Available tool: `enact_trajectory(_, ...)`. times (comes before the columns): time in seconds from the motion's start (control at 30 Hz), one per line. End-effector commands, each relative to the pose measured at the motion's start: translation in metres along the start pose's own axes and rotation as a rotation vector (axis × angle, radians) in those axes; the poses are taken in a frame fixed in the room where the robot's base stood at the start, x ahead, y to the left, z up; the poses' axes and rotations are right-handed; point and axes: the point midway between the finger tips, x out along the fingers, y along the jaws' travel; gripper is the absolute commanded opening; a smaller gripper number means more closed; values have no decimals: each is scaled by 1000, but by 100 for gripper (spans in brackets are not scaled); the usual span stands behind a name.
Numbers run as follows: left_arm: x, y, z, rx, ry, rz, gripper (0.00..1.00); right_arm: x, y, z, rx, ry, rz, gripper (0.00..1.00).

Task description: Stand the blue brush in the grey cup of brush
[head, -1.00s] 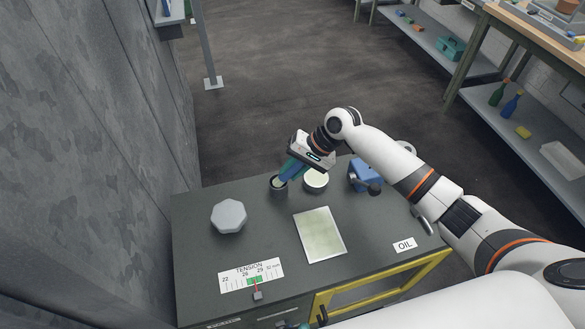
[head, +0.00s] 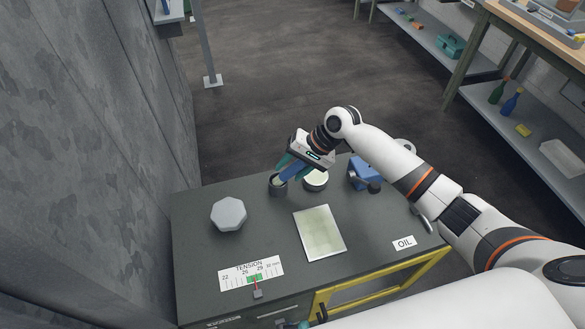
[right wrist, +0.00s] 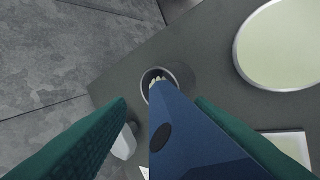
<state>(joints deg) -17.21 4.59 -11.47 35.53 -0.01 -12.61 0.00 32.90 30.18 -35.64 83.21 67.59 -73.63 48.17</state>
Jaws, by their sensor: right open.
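The blue brush (head: 291,172) leans with its pale bristle end at the mouth of the small grey cup (head: 278,190) at the table's back. In the right wrist view the blue handle (right wrist: 190,140) runs up toward the camera, and the bristles are inside the rim of the cup (right wrist: 181,75). My right gripper (head: 292,168) is open, its green fingers spread on both sides of the handle with gaps showing. How deep the bristles sit is hidden. A small teal bit at the head view's bottom edge may be my left gripper (head: 303,325).
A round pale-topped dish (head: 316,180) stands just right of the cup. A blue device (head: 363,173) is farther right, a grey octagonal block (head: 228,214) left, and a pale flat panel (head: 320,233) in front. The table (head: 200,255) has free room between them.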

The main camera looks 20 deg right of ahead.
Motion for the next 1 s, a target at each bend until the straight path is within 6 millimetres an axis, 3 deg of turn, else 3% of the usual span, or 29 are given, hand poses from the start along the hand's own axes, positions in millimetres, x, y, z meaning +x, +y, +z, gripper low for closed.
enact_trajectory(0.5, 10, 0, 0, 0, -1, 0, 64, -100, 0, 1, 0, -3, 1, 47)
enact_trajectory(0.7, 11, 0, 0, 0, -1, 0, 64, -117, 0, 0, 0, 0, 1, 47)
enact_trajectory(1.0, 11, 0, 0, 0, -1, 0, 64, -119, 0, 0, 0, 0, 1, 47)
